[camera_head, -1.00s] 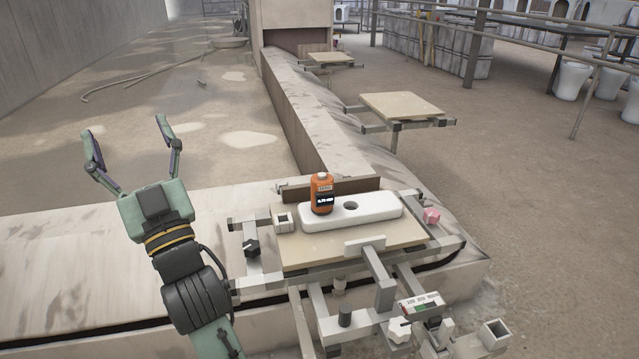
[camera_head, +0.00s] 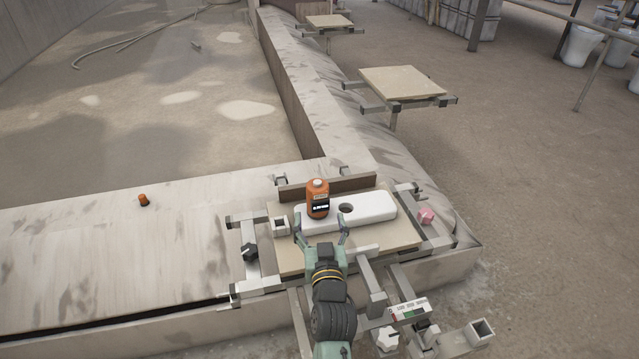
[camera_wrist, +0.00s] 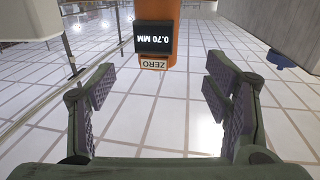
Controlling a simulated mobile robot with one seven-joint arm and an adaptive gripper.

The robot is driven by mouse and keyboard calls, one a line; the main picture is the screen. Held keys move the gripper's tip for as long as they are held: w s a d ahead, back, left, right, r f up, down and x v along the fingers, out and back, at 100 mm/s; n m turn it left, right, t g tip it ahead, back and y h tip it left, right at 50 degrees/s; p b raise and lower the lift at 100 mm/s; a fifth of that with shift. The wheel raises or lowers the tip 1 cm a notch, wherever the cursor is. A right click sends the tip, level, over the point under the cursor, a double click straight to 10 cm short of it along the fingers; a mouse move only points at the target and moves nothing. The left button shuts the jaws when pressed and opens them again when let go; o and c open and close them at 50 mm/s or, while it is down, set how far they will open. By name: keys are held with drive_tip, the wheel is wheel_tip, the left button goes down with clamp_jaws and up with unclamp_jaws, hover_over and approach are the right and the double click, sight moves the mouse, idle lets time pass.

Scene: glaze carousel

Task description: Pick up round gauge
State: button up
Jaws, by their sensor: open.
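The round gauge (camera_head: 318,203) is an orange upright body with a pale top and a dark display. It stands on the left part of a white slab (camera_head: 375,208) with a round hole. In the wrist view the gauge (camera_wrist: 157,14) is at the top centre, its display reading 0.70 MM above a ZERO label, both inverted. My gripper (camera_head: 321,222) is open, on the near side of the gauge and pointing at it. In the wrist view its fingers (camera_wrist: 165,92) are spread apart with nothing between them. The gauge is beyond the fingertips.
The slab lies on a beige board (camera_head: 290,257) in a metal frame with a dark knob (camera_head: 249,251) and a pink knob (camera_head: 426,216). A small orange object (camera_head: 143,200) lies on the wide ledge at left.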

sight(319, 202)
drive_tip(key=w+p, duration=0.1)
drive_tip(key=w, duration=0.2)
drive_tip(key=w+p, duration=0.1)
drive_tip(key=w, duration=0.6)
drive_tip(key=shift+w+a+f+p, duration=0.2)
drive_tip(key=shift+a+f+p, duration=0.05)
drive_tip(key=shift+a+p, duration=0.15)
drive_tip(key=shift+c, duration=0.3)
drive_tip(key=c, duration=1.1)
drive_tip(key=shift+c, duration=0.5)
drive_tip(key=shift+r, duration=0.15)
